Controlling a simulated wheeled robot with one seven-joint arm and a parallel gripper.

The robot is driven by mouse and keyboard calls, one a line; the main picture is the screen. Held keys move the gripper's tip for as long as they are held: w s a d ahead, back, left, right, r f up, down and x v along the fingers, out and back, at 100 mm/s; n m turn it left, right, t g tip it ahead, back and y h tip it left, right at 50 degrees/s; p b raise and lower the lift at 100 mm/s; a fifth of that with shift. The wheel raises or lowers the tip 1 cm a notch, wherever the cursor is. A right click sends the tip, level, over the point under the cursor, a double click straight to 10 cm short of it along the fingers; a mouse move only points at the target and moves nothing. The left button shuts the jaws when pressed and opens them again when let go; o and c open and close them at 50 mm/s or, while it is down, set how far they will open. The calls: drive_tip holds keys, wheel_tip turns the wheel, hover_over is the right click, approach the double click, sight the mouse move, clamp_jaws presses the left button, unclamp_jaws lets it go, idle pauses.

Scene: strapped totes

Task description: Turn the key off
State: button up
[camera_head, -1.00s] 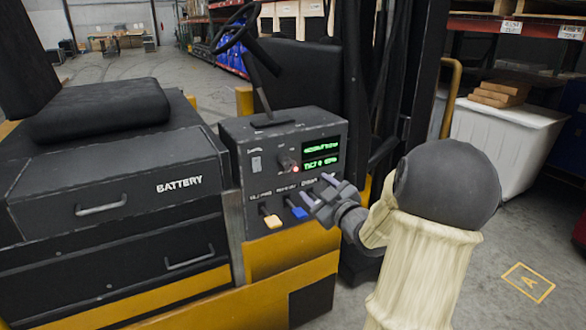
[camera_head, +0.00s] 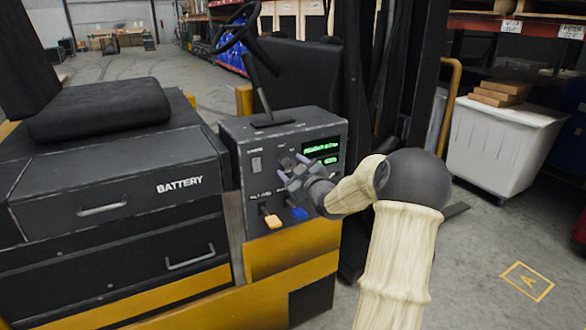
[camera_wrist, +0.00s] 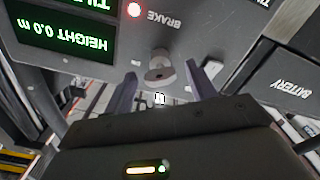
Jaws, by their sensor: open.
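The key (camera_wrist: 160,68) is a grey, rounded piece standing out from the dark control panel (camera_wrist: 200,28) in the wrist view, close to a lit red lamp (camera_wrist: 134,9). My gripper (camera_wrist: 171,74) is open, with one finger on each side of the key in the picture and visible gaps to it. I cannot tell how far the fingertips reach along the key. In the head view, my gripper (camera_head: 293,168) is in front of the panel (camera_head: 235,131) and hides the key and lamp.
A green display (camera_head: 321,148) is lit beside my gripper. A yellow lever (camera_head: 272,221) and a blue lever (camera_head: 299,214) stick out below. The steering wheel (camera_head: 237,30) rises above the panel, and the battery box (camera_head: 120,185) is at left.

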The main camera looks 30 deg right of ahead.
drive_tip(key=c, duration=1)
